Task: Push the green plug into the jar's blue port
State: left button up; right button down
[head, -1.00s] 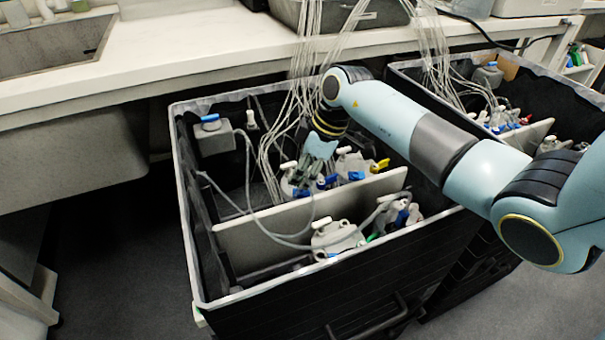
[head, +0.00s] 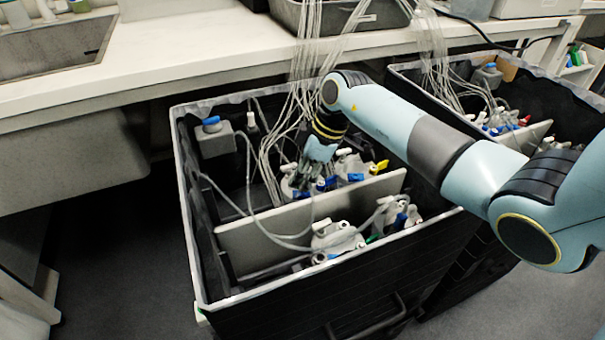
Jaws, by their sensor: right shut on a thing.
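My right gripper (head: 308,176) reaches down into the black bin (head: 190,225), behind its pale divider board. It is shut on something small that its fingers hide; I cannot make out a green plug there. Its tips are close to a pale jar (head: 287,184) in the back compartment, with blue parts (head: 326,183) just to the right of the fingers. Which blue part is the port is too small to tell, and so is whether the fingers touch the jar. My left gripper is not in view.
The divider board (head: 270,232) separates a front compartment with white-capped jars (head: 337,238). Thin tubes (head: 270,150) hang into the bin from the bench (head: 200,55). A grey box with a blue cap (head: 214,140) sits at the back left. A second bin stands at the right.

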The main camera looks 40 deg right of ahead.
jog(key=shift+f+b, duration=0.3)
jog(key=shift+f, duration=0.6)
dwell(0.8)
jog(key=c, duration=1.2)
grip_release()
jog(key=shift+r, duration=0.15)
jog(key=shift+d+r, duration=0.2)
jog(key=shift+r, duration=0.1)
jog(key=v, duration=1.1)
jog(key=shift+s+a, duration=0.1)
jog(key=shift+s, duration=0.05)
